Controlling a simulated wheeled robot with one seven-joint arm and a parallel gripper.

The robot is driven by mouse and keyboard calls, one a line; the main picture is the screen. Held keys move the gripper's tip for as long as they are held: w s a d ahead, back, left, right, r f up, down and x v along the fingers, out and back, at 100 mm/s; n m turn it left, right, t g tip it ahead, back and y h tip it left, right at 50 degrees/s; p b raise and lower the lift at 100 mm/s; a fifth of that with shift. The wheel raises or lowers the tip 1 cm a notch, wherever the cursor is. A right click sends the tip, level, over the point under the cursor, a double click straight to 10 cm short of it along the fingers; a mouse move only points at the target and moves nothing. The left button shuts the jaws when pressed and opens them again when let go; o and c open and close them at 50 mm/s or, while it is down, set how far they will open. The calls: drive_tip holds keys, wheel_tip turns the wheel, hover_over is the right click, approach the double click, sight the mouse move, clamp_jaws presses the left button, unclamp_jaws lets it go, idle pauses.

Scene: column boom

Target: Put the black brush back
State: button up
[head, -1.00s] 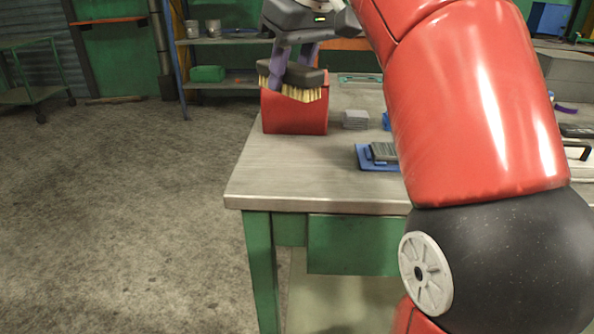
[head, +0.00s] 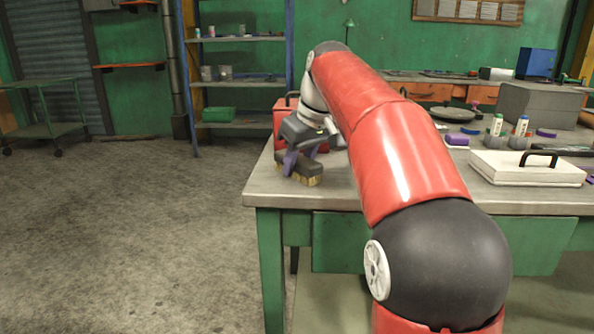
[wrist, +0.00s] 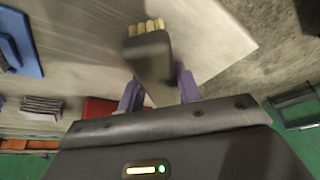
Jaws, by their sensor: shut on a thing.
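The black brush (head: 300,168) has a dark body and pale yellow bristles that point down in the head view. My gripper (head: 294,163) is shut on the brush, with its purple fingers on either side of the body. It holds the brush near the left end of the metal workbench (head: 275,190). I cannot tell whether the bristles touch the top. In the wrist view the brush (wrist: 148,52) sticks out from between the purple fingers of my gripper (wrist: 158,88), over the table corner. My arm hides part of the bench in the head view.
A red box (head: 284,122) stands behind my gripper on the bench. A white case (head: 525,168) with a black handle, bottles and a grey box (head: 545,105) stand to the right.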

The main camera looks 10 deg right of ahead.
drive_tip(key=o, duration=0.9)
drive_tip(key=shift+r, duration=0.3)
drive_tip(key=p+v, duration=0.3)
drive_tip(key=v, duration=0.9)
drive_tip(key=s+f+m, duration=0.1)
drive_tip(key=s+f, duration=0.7)
drive_tip(key=f, duration=0.1)
drive_tip(key=s+a+f+m+t+h, duration=0.1)
drive_tip(key=s+f+m, duration=0.1)
drive_tip(key=s+f, duration=0.6)
drive_tip(key=s+a+f+m+h, duration=0.1)
drive_tip(key=s+f+m, duration=0.1)
drive_tip(key=s+f, duration=0.6)
drive_tip(key=shift+s+a+f+t, duration=0.1)
drive_tip(key=shift+s+f+t, duration=0.05)
drive_tip(key=shift+f, duration=0.4)
drive_tip(key=shift+s+f+t, duration=0.1)
drive_tip(key=shift+f+t, duration=0.05)
drive_tip(key=shift+f, duration=0.45)
